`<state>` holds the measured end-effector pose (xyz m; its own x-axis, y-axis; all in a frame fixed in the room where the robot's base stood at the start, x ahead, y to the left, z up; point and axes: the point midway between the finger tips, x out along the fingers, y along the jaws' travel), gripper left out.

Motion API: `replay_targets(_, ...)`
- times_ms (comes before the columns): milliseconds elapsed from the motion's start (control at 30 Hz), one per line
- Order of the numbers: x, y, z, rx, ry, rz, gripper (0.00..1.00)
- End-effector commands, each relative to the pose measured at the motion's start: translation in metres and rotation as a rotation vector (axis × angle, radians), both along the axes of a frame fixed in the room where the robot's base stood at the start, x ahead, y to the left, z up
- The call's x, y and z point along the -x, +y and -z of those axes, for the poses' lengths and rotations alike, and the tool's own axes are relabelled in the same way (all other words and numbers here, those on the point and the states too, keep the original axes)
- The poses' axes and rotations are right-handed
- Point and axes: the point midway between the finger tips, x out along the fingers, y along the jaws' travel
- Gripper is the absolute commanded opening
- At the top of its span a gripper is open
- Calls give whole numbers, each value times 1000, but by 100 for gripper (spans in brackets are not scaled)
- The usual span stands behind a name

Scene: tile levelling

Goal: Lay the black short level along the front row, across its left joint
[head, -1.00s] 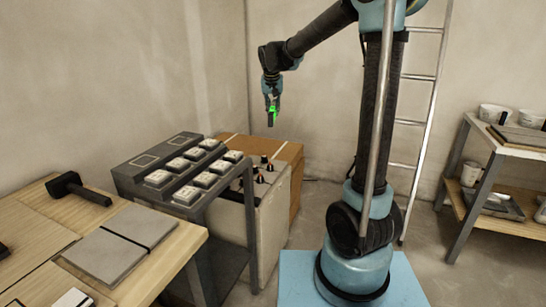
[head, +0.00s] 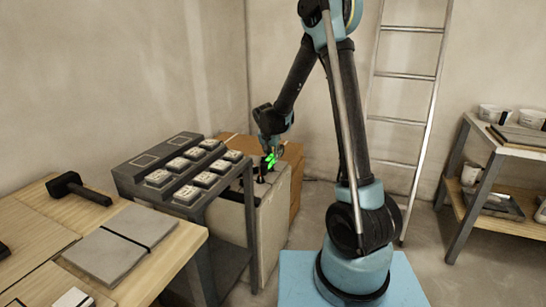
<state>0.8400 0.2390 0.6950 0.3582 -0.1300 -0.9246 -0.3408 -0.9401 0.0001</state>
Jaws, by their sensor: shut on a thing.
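My gripper (head: 268,161), with bright green parts at its fingers, is low over the pale cabinet behind the grey rack. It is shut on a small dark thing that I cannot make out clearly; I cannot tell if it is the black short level.
A grey rack (head: 130,165) holds several pale blocks beside the table (head: 180,250). A black mallet (head: 78,188) lies at the table's back. The pale cabinet (head: 274,220) and a brown box (head: 296,158) stand behind the rack. A ladder and a shelf (head: 500,150) are at right.

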Motion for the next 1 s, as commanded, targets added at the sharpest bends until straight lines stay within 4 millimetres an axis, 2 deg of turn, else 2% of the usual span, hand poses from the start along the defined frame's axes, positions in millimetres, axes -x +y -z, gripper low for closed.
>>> replay_targets(600, -1, 0, 54, 0, 0, 0, 0)
replay_targets(1000, -1, -1, 72, 0, 0, 0, 0)
